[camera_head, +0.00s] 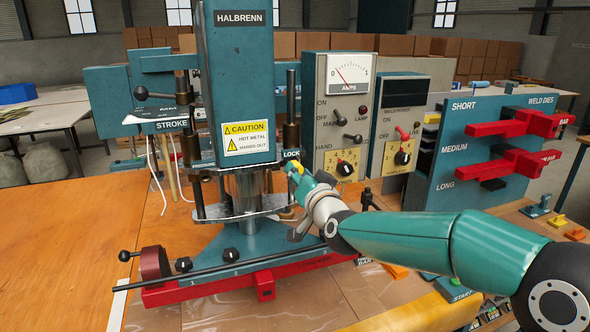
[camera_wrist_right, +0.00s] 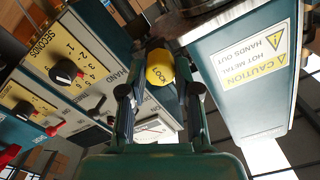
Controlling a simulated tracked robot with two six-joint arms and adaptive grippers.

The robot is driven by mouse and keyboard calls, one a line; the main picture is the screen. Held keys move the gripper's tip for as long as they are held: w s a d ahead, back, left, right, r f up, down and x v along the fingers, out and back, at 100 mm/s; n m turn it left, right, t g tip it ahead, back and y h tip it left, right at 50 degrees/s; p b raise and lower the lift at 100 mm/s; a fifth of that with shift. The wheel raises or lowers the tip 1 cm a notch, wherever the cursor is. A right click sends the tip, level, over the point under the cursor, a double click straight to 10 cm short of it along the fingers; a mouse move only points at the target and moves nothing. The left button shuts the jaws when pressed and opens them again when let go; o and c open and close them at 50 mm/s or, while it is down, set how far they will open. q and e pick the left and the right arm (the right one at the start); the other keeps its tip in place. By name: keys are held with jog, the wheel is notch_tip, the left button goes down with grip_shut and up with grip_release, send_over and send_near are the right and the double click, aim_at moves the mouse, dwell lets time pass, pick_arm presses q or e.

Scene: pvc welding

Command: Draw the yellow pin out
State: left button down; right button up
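The yellow pin (camera_head: 294,168) is at the LOCK label on the right side of the teal press (camera_head: 240,80). In the right wrist view its round yellow head (camera_wrist_right: 160,68) faces me and bears lettering. My right gripper (camera_wrist_right: 161,62) has a fingertip on each side of the head and looks shut on it. In the head view the right gripper (camera_head: 297,176) reaches the pin from the lower right. The pin's shaft is hidden behind its head, so I cannot tell how deep it sits. My left gripper is in neither view.
A meter box (camera_head: 345,110) and a second control box (camera_head: 397,125) stand close to the right of the press. A teal rack (camera_head: 490,140) with red-handled dies is farther right. The wooden table (camera_head: 60,240) is clear at the left.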

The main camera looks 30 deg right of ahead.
grip_shut()
jog(key=shift+b+v, duration=0.35)
jog(key=shift+v, duration=0.4)
jog(key=v, duration=0.2)
jog(key=shift+s+b, duration=0.3)
jog(key=shift+s, duration=0.05)
dwell(0.5)
jog(key=shift+x, duration=2.1)
jog(key=o, duration=0.8)
grip_release()
jog(key=shift+a, duration=0.1)
jog(key=shift+s, duration=0.15)
